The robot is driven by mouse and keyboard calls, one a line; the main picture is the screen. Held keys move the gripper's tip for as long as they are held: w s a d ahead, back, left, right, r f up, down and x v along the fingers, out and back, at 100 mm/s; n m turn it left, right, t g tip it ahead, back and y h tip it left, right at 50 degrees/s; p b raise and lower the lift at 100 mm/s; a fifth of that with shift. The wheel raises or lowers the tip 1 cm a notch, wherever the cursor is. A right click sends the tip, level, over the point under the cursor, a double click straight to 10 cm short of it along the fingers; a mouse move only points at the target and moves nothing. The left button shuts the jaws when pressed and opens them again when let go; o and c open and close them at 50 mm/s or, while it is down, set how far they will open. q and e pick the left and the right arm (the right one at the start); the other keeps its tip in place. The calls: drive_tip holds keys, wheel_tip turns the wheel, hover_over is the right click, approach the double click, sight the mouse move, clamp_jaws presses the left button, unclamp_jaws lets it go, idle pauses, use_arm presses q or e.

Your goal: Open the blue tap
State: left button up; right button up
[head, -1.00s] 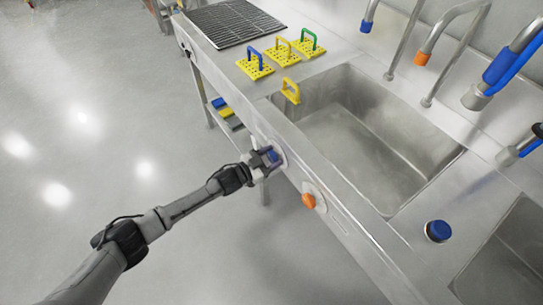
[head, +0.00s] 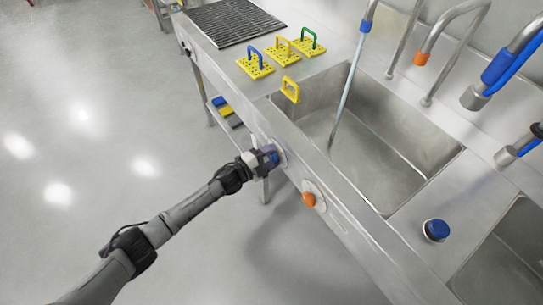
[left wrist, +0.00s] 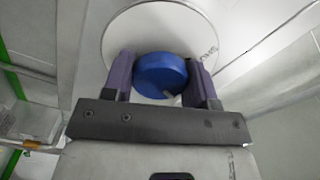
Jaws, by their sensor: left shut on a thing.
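The blue tap knob (left wrist: 160,75) sits on a round pale plate (left wrist: 128,30) on the sink's front panel. My left gripper (head: 268,158) is shut on the knob, with one finger on each side of it in the left wrist view (left wrist: 160,82). In the head view the gripper largely hides the knob. A stream of water (head: 343,100) runs from the blue-banded spout (head: 367,22) into the sink basin (head: 400,135). My right gripper is not in view.
An orange knob (head: 309,199) is right of the blue one on the same panel. Yellow blocks with coloured handles (head: 254,66) stand behind the basin's left end, near a dark grate (head: 235,22). A blue round button (head: 436,230) is on the counter at right.

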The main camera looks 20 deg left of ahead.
use_arm(q)
drive_tip(key=m, duration=0.3)
drive_tip(key=shift+b, duration=0.3)
drive_tip(key=shift+m, duration=0.6)
drive_tip(key=o, duration=0.9)
